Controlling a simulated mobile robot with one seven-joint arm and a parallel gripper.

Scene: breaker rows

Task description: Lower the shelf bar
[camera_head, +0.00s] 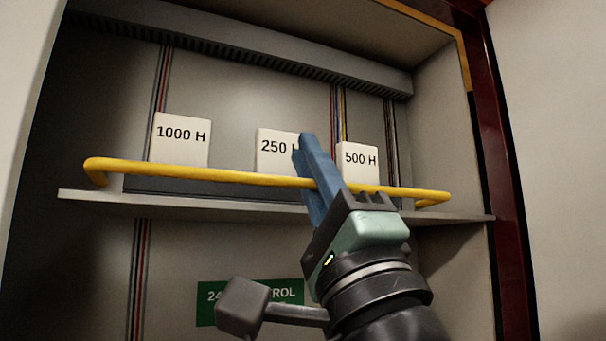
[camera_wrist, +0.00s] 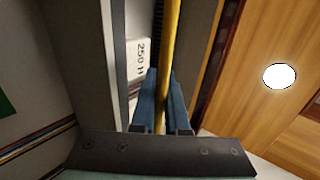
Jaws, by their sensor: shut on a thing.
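The shelf bar (camera_head: 230,175) is a yellow rail running across the front of the grey shelf (camera_head: 270,208), with bent ends at left and right. It stands above the shelf edge, in front of the white blocks. My gripper (camera_head: 318,180) has its blue fingers around the bar right of its middle. In the wrist view the yellow bar (camera_wrist: 172,50) passes between the two blue fingers (camera_wrist: 162,100), which are shut on it. The fingers and wrist hide a short part of the bar and shelf edge.
White blocks marked 1000 H (camera_head: 181,140), 250 H (camera_head: 275,152) and 500 H (camera_head: 358,163) stand on the shelf behind the bar. A green sign (camera_head: 207,303) is below, partly hidden by my arm. Cabinet walls close in both sides; a dark red frame (camera_head: 500,180) stands at right.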

